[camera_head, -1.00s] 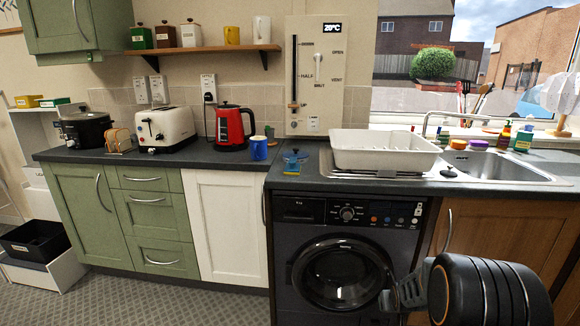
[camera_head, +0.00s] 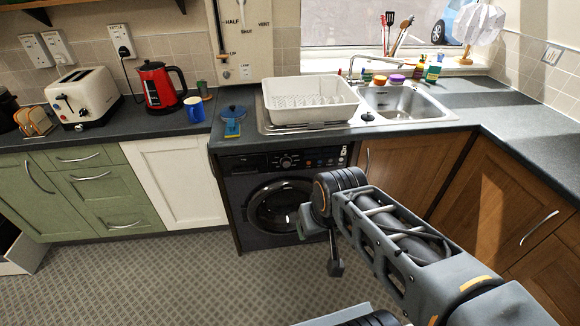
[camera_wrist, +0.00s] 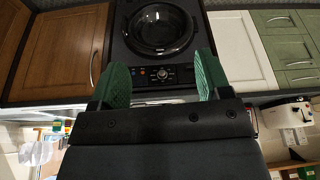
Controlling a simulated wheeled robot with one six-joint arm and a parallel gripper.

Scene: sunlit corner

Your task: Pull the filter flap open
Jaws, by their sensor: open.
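The black washing machine (camera_head: 240,205) stands under the counter, with its round door (camera_head: 283,205) shut and its control panel (camera_head: 310,160) above. In the wrist view it appears upside down, with the door (camera_wrist: 160,28) at the top and the dial panel (camera_wrist: 160,74) below. I cannot make out a filter flap in either view. My gripper (camera_wrist: 163,82) is open and empty, its two green fingers spread wide and the machine's front showing between them. In the head view my wrist partly covers the machine's right side, and the fingers are hard to make out.
The white cupboard (camera_head: 178,180) is left of the machine and wooden cupboards (camera_head: 405,170) are right. A dish rack (camera_head: 310,101), sink (camera_head: 400,102), blue mug (camera_head: 195,110) and red kettle (camera_head: 162,88) are on the counter (camera_head: 90,130). The patterned floor (camera_head: 180,275) in front is clear.

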